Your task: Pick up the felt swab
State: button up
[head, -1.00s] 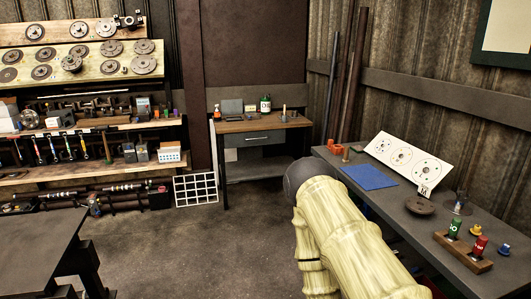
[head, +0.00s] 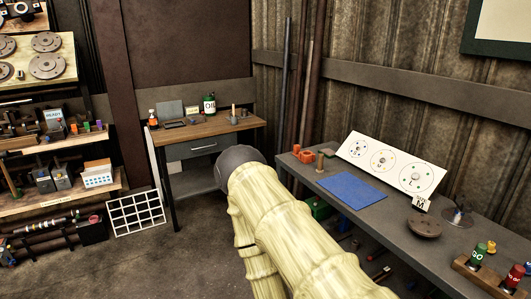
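I cannot pick out a felt swab for certain. A small brown upright peg (head: 320,161) stands on the grey bench (head: 390,222) at the right, beside the orange pieces. A thin upright stick-like thing (head: 233,112) stands in or behind a small grey holder on the far wooden-topped desk (head: 200,128). Either is too small to identify. My pale, ribbed arm reaches up from the lower middle and ends in a dark round joint in front of the desk and bench. My gripper does not show.
A blue mat (head: 352,190), a white board with three circles (head: 385,163), a dark disc (head: 425,227) and coloured bottles in a wooden rack (head: 483,280) are on the bench. A white grid (head: 137,213) leans beside the desk. Shelves stand left; floor (head: 130,265) at lower left is clear.

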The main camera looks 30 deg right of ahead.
aim_at(320, 161)
jog(key=i, duration=3.35)
jog(key=z, duration=2.75)
